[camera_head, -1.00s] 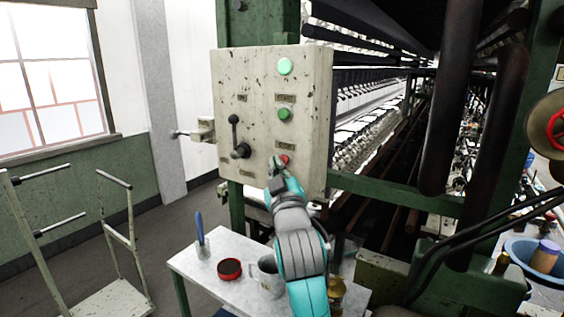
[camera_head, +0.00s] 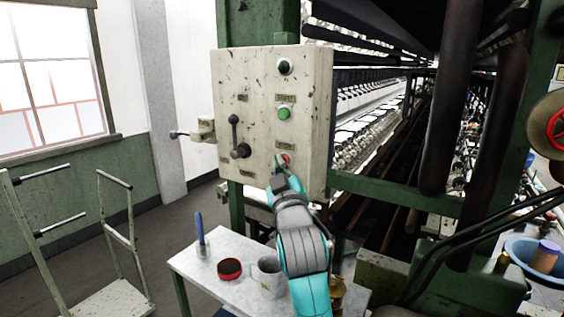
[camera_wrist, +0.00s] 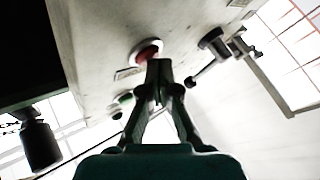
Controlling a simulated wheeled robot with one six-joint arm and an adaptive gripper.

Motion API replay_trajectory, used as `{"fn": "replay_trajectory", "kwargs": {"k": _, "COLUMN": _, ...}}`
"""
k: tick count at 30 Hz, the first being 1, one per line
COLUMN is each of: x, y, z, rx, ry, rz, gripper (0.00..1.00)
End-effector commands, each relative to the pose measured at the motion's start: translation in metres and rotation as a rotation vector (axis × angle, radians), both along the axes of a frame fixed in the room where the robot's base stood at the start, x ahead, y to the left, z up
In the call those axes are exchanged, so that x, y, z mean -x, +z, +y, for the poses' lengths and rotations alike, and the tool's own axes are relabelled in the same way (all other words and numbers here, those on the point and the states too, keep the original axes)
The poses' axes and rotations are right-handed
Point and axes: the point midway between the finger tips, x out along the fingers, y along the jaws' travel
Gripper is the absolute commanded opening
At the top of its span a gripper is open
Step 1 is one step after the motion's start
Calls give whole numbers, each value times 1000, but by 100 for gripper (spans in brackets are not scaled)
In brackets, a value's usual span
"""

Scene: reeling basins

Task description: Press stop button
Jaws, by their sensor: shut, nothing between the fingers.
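The red stop button (camera_head: 285,160) sits low on the right side of the worn cream control box (camera_head: 228,85). It also shows in the wrist view (camera_wrist: 146,51), right at my fingertips. My gripper (camera_head: 278,166) is shut and empty, with its tips at the button; they appear to touch it, and partly cover it. The green start button (camera_head: 284,113) is above, and the round indicator lamp (camera_head: 285,66) at the top is dark. A black lever (camera_head: 236,135) stands on the box's left half.
A small white table (camera_head: 190,262) below holds a red round tin (camera_head: 229,268), a metal mug (camera_head: 268,277) and a blue-handled brush (camera_head: 199,228). A cart frame (camera_head: 125,225) stands at left. The reeling machine's green beam (camera_head: 400,192) runs right of the box.

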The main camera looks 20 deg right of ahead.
Motion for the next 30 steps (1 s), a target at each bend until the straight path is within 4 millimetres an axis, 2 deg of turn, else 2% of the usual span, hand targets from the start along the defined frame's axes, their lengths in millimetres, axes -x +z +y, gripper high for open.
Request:
{"fn": "replay_trajectory", "kwargs": {"k": 12, "x": 10, "y": 0, "z": 13, "rx": -1, "ry": 0, "rz": 0, "gripper": 0}}
{"fn": "replay_trajectory", "kwargs": {"k": 23, "x": 11, "y": 0, "z": 15, "rx": 0, "ry": 0, "rz": 0, "gripper": 0}}
{"fn": "replay_trajectory", "kwargs": {"k": 30, "x": 21, "y": 0, "z": 29, "rx": 0, "ry": 2, "rz": 1, "gripper": 0}}
